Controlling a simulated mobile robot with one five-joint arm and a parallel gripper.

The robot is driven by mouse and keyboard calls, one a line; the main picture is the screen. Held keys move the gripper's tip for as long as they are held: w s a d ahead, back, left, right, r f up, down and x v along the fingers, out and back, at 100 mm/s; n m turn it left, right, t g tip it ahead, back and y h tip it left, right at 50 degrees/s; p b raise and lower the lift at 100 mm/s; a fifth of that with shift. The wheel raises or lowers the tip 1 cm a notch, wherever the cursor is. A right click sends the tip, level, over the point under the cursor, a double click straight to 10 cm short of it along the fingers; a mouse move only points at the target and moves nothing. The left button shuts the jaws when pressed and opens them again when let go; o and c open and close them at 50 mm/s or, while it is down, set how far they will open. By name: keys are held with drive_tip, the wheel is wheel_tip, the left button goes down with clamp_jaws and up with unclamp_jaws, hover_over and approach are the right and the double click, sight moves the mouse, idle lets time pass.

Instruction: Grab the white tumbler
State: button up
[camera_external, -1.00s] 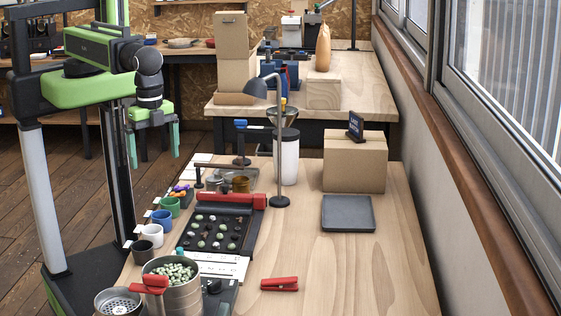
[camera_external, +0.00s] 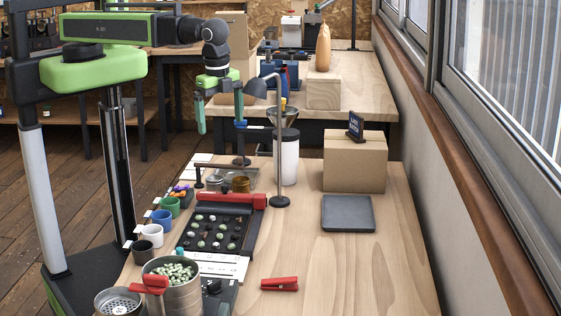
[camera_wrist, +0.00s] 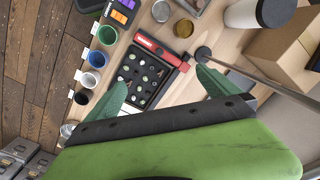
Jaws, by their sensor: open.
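The white tumbler (camera_external: 286,163) is a tall white cylinder with a black lid. In the wrist view the tumbler (camera_wrist: 241,14) is at the top right, partly cut off by the frame edge. My gripper (camera_external: 220,125) is open and empty, raised to the left of the tumbler and apart from it. In the wrist view my green fingers (camera_wrist: 160,80) are spread, with the bean tray seen between and beyond them.
The desk lamp (camera_external: 281,150) stands close in front of the tumbler. A cardboard box (camera_external: 354,165) is to its right, a grey tray (camera_external: 347,214) in front. A black bean tray (camera_external: 215,229) and several cups line the left side. The table's right front is clear.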

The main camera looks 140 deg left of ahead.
drive_tip(key=s+a+r+m, duration=0.1)
drive_tip(key=s+a+m, duration=0.1)
drive_tip(key=a, duration=1.3)
drive_tip(key=m+b, duration=0.1)
drive_tip(key=m, duration=0.4)
hover_over(288, 131)
drive_tip(key=shift+t+h, duration=0.3)
drive_tip(key=shift+h, duration=0.1)
wheel_tip(288, 131, down, 14)
drive_tip(key=b, duration=1.2)
drive_tip(key=shift+w+d+r+b, duration=0.15)
drive_tip(key=shift+r+b, duration=0.1)
drive_tip(key=shift+b, duration=0.15)
drive_tip(key=shift+r, duration=0.15)
drive_tip(key=f+b, duration=0.5)
drive_tip(key=shift+d+f, duration=0.2)
drive_tip(key=shift+d, duration=0.1)
drive_tip(key=shift+r, duration=0.15)
drive_tip(key=c, duration=1.6)
